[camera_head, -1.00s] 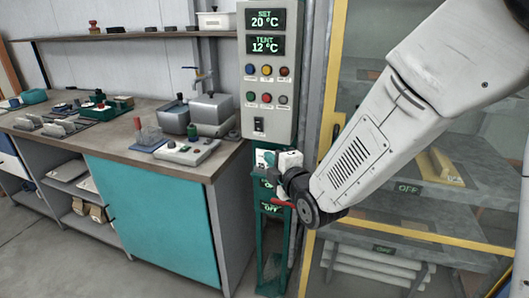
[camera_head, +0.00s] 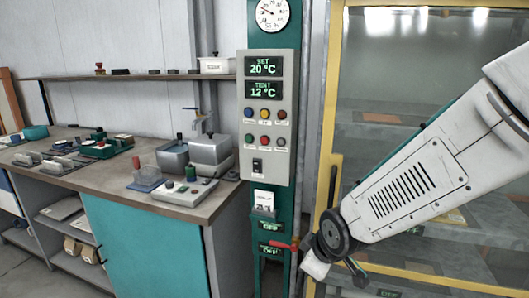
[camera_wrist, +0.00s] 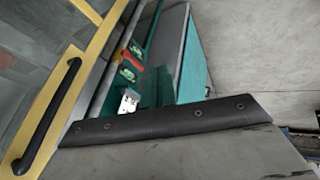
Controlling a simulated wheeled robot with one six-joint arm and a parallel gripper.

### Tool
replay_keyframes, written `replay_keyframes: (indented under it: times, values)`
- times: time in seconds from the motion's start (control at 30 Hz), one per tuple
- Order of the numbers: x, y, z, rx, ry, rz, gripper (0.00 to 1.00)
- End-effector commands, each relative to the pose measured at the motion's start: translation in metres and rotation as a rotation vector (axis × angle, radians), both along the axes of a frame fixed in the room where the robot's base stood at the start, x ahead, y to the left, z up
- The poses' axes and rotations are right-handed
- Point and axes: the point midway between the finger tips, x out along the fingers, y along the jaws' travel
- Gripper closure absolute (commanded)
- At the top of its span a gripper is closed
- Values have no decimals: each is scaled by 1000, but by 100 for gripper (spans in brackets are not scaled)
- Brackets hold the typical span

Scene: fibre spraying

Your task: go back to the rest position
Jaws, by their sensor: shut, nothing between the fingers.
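My gripper (camera_head: 352,270) is at the low end of my white arm in the head view, to the right of the green post and in front of the glazed yellow-framed cabinet. Only a small dark part of it shows behind the wrist. It is shut and holds nothing that I can see. In the wrist view, a dark bolted edge of my own body crosses the picture and the fingertips do not show.
The yellow-framed cabinet (camera_head: 329,120) has a dark handle (camera_wrist: 50,115). The workbench (camera_head: 105,180) stands left; grey floor (camera_wrist: 260,50) is clear.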

Motion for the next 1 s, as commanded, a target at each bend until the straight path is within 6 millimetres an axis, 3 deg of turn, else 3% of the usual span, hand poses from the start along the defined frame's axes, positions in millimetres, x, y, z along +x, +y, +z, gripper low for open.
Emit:
replay_keyframes:
  times: [0.1, 0.3, 0.5, 0.6, 0.73, 1.0]
  values:
    - [-45, -41, 22, 13, 197, -228, 100]
    - [-134, -102, 70, 14, 462, -623, 100]
    - [-206, -140, 115, 36, 560, -885, 100]
    - [-220, -149, 129, 69, 526, -927, 100]
    - [-225, -157, 141, 113, 464, -957, 100]
    - [-225, -161, 144, 128, 445, -975, 100]
